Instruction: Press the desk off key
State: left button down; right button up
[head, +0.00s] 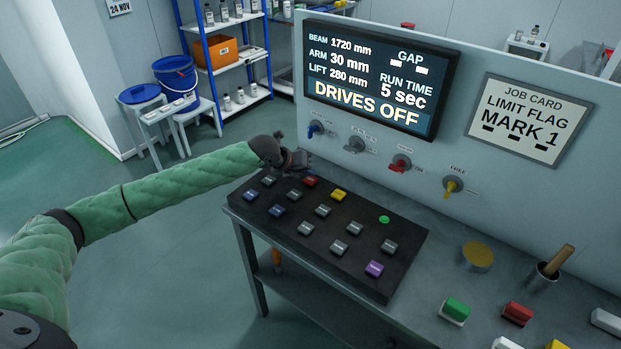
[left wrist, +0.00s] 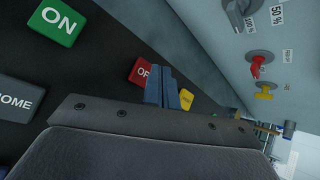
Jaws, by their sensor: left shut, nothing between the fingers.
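The desk's red off key (head: 311,181) sits in the back row of the black key panel (head: 352,272). In the left wrist view the red key (left wrist: 139,71) shows part of its white lettering, and my fingertips cover its right part. My left gripper (head: 303,163) is shut and empty, just behind the red key in the head view. In the left wrist view its blue fingers (left wrist: 161,88) point between the red key and the yellow key (left wrist: 186,99). I cannot tell whether they touch the red key. My right gripper is not in view.
A green ON key (left wrist: 57,20) and a grey HOME key (left wrist: 17,96) are nearby. The screen (head: 375,78) reads DRIVES OFF. Several knobs, including a red one (head: 400,163), line the upright panel behind.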

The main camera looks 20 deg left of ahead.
aim_at(307, 181)
pick_arm(q)
jog(key=shift+r+p, duration=1.7)
jog(key=shift+r, duration=0.8)
jog(key=shift+f, duration=0.1)
